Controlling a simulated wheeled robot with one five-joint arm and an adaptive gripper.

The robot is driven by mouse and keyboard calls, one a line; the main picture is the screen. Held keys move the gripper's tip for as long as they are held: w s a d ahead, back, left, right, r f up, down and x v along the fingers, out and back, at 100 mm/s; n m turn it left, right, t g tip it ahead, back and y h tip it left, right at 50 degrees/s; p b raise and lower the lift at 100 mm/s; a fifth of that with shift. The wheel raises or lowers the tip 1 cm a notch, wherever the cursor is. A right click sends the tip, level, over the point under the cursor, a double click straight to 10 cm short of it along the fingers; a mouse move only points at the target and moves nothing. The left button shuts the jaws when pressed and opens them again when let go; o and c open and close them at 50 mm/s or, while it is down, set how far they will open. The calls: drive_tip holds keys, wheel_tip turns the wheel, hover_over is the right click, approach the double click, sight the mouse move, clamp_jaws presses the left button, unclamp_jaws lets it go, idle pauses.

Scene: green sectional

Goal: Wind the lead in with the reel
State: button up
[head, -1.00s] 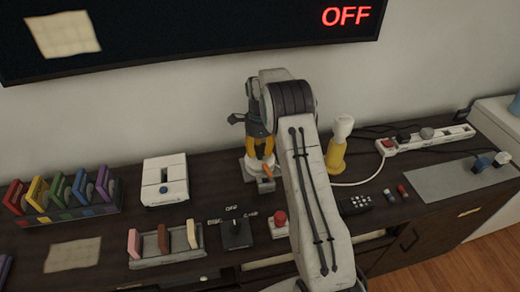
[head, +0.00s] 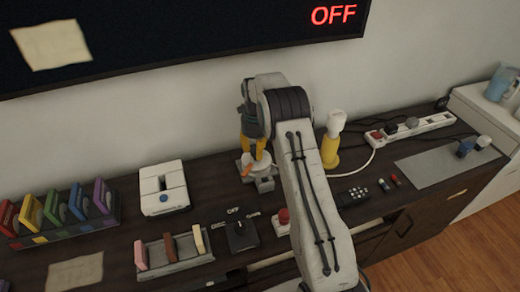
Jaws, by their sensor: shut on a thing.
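The reel (head: 262,168) is a small round white drum on a grey base, on the dark cabinet top below the screen. An orange piece (head: 246,170), seemingly part of its crank, shows at the drum's left side. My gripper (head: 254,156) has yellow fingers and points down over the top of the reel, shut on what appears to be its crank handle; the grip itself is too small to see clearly. A white lead (head: 362,166) runs in a curve from the power strip (head: 415,130) toward the reel. Its nearer end is hidden behind my arm.
A yellow bottle-like object with a white top (head: 332,140) stands right of my arm.

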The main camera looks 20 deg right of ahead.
drive_tip(key=shift+w+m, duration=0.15)
drive_tip(key=shift+m, duration=2.05)
drive_tip(key=o, duration=1)
drive_tip(key=shift+w, duration=0.15)
drive_tip(key=shift+o, duration=1.3)
drive_tip(key=shift+m, duration=0.3)
wheel_tip(320, 180, up, 12)
